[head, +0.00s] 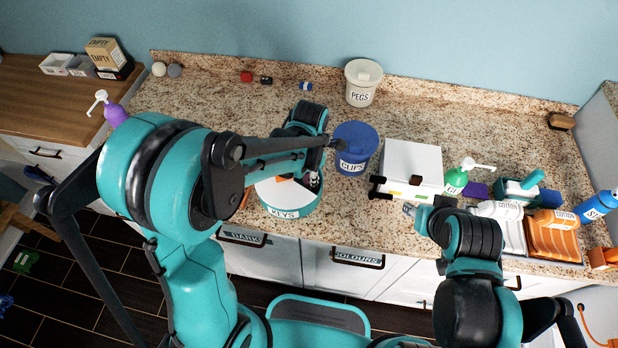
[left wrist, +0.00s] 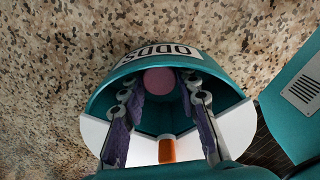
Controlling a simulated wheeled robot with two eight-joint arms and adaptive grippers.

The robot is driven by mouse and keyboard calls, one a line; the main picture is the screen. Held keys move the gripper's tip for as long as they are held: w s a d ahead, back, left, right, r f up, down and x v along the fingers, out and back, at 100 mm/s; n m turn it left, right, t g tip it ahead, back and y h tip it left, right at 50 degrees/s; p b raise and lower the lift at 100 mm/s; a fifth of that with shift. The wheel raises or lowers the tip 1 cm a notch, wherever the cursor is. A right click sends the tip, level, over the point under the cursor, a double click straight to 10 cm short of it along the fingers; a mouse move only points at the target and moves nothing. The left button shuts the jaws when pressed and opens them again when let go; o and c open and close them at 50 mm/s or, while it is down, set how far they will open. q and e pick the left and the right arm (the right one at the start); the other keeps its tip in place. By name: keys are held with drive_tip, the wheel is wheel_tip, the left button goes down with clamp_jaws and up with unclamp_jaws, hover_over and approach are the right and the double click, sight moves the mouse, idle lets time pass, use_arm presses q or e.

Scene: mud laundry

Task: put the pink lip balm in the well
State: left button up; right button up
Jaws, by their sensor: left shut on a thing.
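The pink lip balm (left wrist: 160,81) shows as a round pink end between the fingertips of my left gripper (left wrist: 158,92) in the left wrist view. My left gripper is shut on it. It is over the round teal divided container (left wrist: 236,122), which has white dividers and an ODDS label. In the head view the same container (head: 290,211) shows a KEYS label at the front edge of the counter, with my left gripper (head: 313,183) at its right side. Whether the balm touches the container floor is hidden. My right gripper (head: 410,209) is near the white box, its fingers unclear.
An orange item (left wrist: 167,150) lies in the container. A white box (head: 412,165), green pump bottle (head: 457,178) and orange rack (head: 553,236) are further right. A PEGS pot (head: 361,85) stands behind.

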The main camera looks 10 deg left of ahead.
use_arm(q)
drive_tip(key=shift+s, duration=0.1)
drive_tip(key=o, duration=0.9)
drive_tip(key=shift+f, duration=0.1)
wheel_tip(320, 180, up, 11)
drive_tip(key=p, duration=0.3)
drive_tip(key=s+a+r+m+t, duration=0.2)
drive_tip(key=s+m, duration=0.2)
drive_tip(key=m, duration=0.4)
drive_tip(key=s+a+r+m+t, duration=0.1)
drive_tip(key=s+a+m+t, duration=0.1)
drive_tip(key=m, duration=0.6)
drive_tip(key=s+a+r+m+t, duration=0.2)
drive_tip(key=s+a+m+t, duration=0.1)
drive_tip(key=m, duration=0.6)
drive_tip(key=shift+s+a+r, duration=0.2)
drive_tip(key=shift+s+a, duration=0.1)
drive_tip(key=shift+s, duration=0.35)
drive_tip(key=shift+s+a+r, duration=0.15)
drive_tip(key=shift+s+a, duration=0.15)
drive_tip(key=shift+s, duration=0.35)
